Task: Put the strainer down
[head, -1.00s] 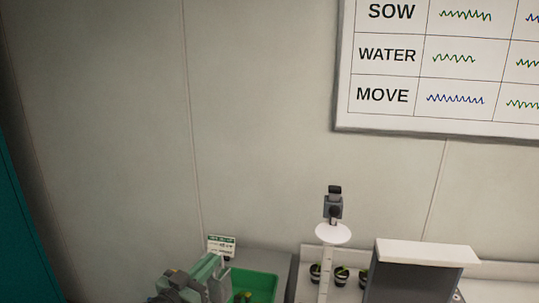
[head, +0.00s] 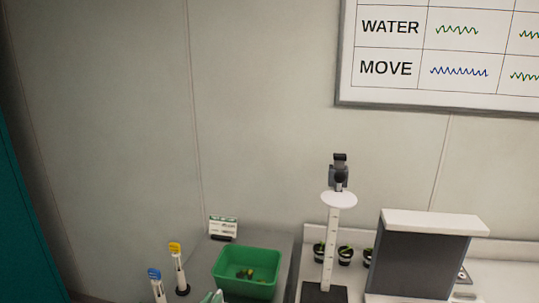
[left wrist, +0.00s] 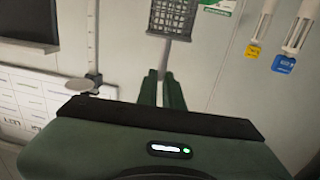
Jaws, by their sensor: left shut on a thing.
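The strainer (left wrist: 172,18) is a dark mesh basket at the top of the left wrist view, partly cut off by the frame edge. My left gripper (left wrist: 163,75) has its two green fingers close together, shut on the strainer's handle. In the head view only a small pale green part of my left gripper (head: 213,297) shows at the bottom edge, just in front of the green bin (head: 262,290). The strainer cannot be made out in the head view. My right gripper is not in view.
The green bin holds a few small items. Two probes, one yellow-topped (head: 175,249) and one blue-topped (head: 154,274), stand left of it. A small sign (head: 223,226) stands behind. A camera stand (head: 331,245), small pots (head: 345,254) and a grey panel (head: 418,258) are to the right.

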